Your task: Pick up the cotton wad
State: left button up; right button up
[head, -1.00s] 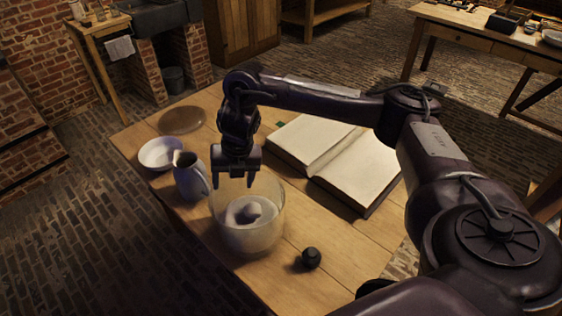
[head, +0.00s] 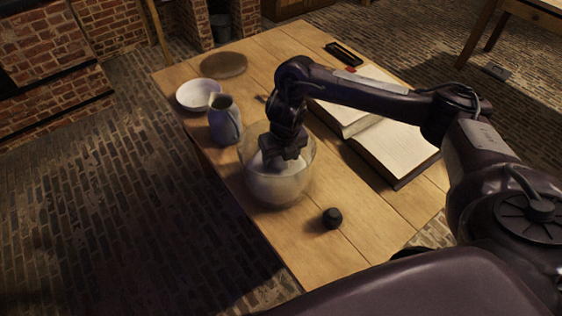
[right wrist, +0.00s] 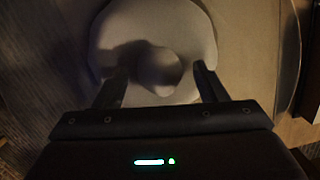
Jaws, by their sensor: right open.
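A clear glass jar (head: 292,188) stands on the wooden table, with the pale cotton wad inside it. In the right wrist view the wad (right wrist: 150,28) shows as a whitish rounded mass with a lump in its middle, partly in shadow. My right gripper (head: 280,158) points down into the jar's mouth and hides much of the wad in the head view. Its fingers (right wrist: 160,70) are open, one on each side of the lump. I cannot tell whether they touch it. My left gripper is not in view.
A blue-grey jug (head: 222,124) stands close to the jar's left, with a white bowl (head: 198,94) and a round brown disc (head: 223,65) behind. An open book (head: 398,150) lies to the right. A small black knob (head: 332,217) lies in front of the jar.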

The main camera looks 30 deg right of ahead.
aim_at(281, 158)
jog(key=shift+f, duration=0.1)
jog(key=shift+c, duration=0.3)
jog(key=c, duration=1)
notch_tip(281, 158, up, 20)
jog(key=p, duration=0.6)
jog(key=shift+p, duration=0.35)
